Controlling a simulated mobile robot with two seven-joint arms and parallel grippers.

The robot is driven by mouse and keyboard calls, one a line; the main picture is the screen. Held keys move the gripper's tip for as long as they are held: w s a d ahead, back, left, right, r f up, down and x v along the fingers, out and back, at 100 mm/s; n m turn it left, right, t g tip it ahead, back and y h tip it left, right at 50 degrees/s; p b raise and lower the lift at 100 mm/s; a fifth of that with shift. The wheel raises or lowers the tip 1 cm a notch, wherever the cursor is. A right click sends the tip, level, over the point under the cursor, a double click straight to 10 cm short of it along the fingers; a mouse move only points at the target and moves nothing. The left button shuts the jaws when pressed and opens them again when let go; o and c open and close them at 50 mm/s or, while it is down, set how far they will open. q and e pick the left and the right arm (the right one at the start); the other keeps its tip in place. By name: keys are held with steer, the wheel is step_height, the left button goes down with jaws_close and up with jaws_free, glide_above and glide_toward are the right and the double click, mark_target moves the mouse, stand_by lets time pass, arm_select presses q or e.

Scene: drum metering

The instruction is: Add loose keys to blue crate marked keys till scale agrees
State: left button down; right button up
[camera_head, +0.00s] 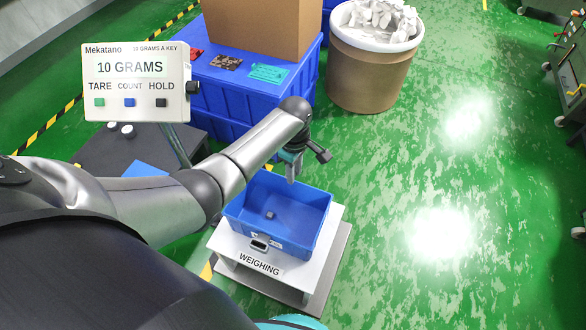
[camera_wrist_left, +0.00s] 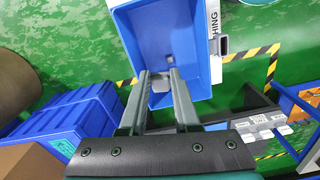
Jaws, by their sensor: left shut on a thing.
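The blue crate (camera_head: 318,222) sits on the white weighing platform (camera_head: 232,245). One small grey key (camera_head: 270,214) lies on its floor. The display (camera_head: 138,82) reads 10 GRAMS and is marked 10 GRAMS A KEY. My left gripper (camera_head: 291,178) points down over the far part of the crate. In the left wrist view, its two fingers (camera_wrist_left: 158,74) reach over the crate (camera_wrist_left: 140,28), with a small grey piece (camera_wrist_left: 160,83) between them. The gripper is shut on it; it looks like a key, partly hidden. My right gripper is not in view.
A brown drum (camera_head: 368,80) with a white liner holds a heap of pale loose pieces at the back. A blue container (camera_head: 225,90) stands left of it with a cardboard box (camera_head: 262,28) and small coloured pieces on top.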

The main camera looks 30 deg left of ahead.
arm_select(q)
step_height(320, 180, down, 11)
steer(key=s+n+b, duration=0.1)
steer(key=b, duration=0.9)
steer(key=shift+s+d+n, duration=0.2)
steer(key=shift+s+n, duration=0.05)
steer(key=shift+n, duration=0.15)
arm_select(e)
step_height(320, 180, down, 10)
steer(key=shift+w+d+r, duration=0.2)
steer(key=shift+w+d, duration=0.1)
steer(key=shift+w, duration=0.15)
arm_select(q)
steer(key=shift+f, duration=0.1)
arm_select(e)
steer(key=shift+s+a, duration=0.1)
